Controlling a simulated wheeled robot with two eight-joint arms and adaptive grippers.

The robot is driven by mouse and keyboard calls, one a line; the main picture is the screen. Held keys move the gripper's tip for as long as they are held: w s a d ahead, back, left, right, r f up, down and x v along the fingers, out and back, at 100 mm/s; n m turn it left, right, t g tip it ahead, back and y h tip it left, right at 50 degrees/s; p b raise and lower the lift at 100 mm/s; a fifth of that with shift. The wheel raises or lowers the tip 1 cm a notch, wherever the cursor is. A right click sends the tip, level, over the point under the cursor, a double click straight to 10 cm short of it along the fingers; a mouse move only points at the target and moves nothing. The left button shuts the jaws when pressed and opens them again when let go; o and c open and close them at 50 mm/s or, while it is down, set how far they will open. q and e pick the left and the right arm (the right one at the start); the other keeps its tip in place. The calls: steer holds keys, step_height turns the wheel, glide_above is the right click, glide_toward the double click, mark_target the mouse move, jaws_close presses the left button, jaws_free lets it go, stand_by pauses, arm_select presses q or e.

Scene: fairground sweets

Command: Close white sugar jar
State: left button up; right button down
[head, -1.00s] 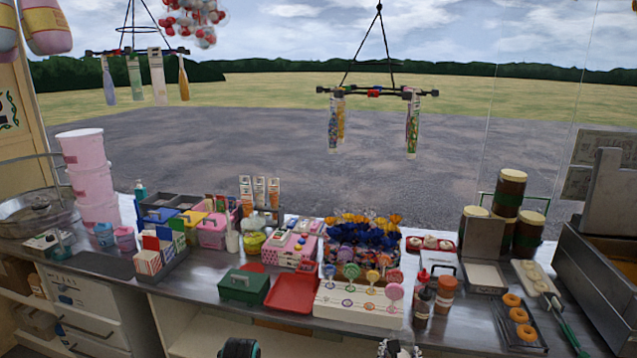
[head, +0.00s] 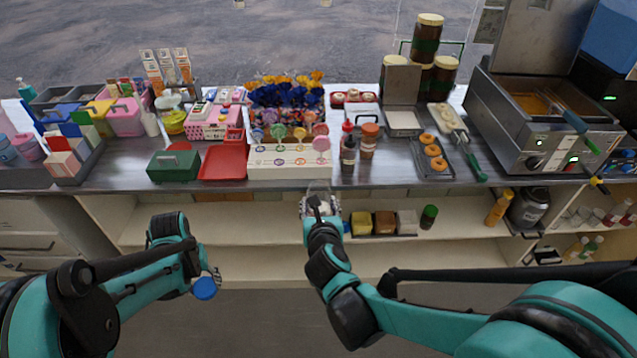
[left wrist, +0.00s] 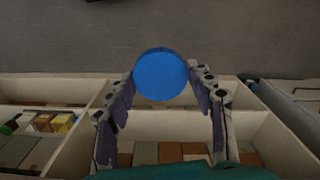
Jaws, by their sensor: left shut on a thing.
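My left gripper (head: 208,277) is shut on a round blue lid (head: 205,289), held in the air in front of the shelves. In the left wrist view, the lid (left wrist: 160,75) sits between the fingertips of the left gripper (left wrist: 160,88), its flat round face showing. My right gripper (head: 320,206) is in front of the counter's front edge, to the right of the left one. A clear, whitish thing (head: 319,187), perhaps the open white sugar jar, shows at its fingers. The wrist hides part of it, and I cannot tell how firmly the fingers close. The lid and this thing are well apart.
The counter (head: 120,178) holds a green box (head: 174,165), a red tray (head: 224,163) and a white lollipop stand (head: 275,170). The space between my grippers is free.

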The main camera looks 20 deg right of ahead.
steer(key=s+a+r+n+y, duration=0.1)
steer(key=s+a+n+y, duration=0.2)
steer(key=a, duration=0.4)
steer(key=shift+s+a+r+y, duration=0.25)
steer(key=shift+r+y, duration=0.15)
steer(key=shift+y, duration=0.1)
arm_select(q)
steer(key=w+d+r+m, duration=0.45)
steer(key=d+r, duration=0.25)
steer(key=r, duration=0.2)
steer(key=w+d+r+m, duration=0.3)
steer(key=w+d+r, duration=0.2)
steer(key=d+r, duration=0.25)
steer(key=s+d+r+m, duration=0.2)
steer(key=d+r, duration=0.3)
steer(key=r, duration=0.3)
steer(key=s+d+r+m, duration=0.3)
steer(key=s+d+r, duration=0.2)
steer(key=r, duration=0.3)
steer(key=shift+d+r, duration=0.15)
steer(key=shift+d, duration=0.45)
steer(key=shift+s, duration=0.1)
steer(key=shift+f, duration=2)
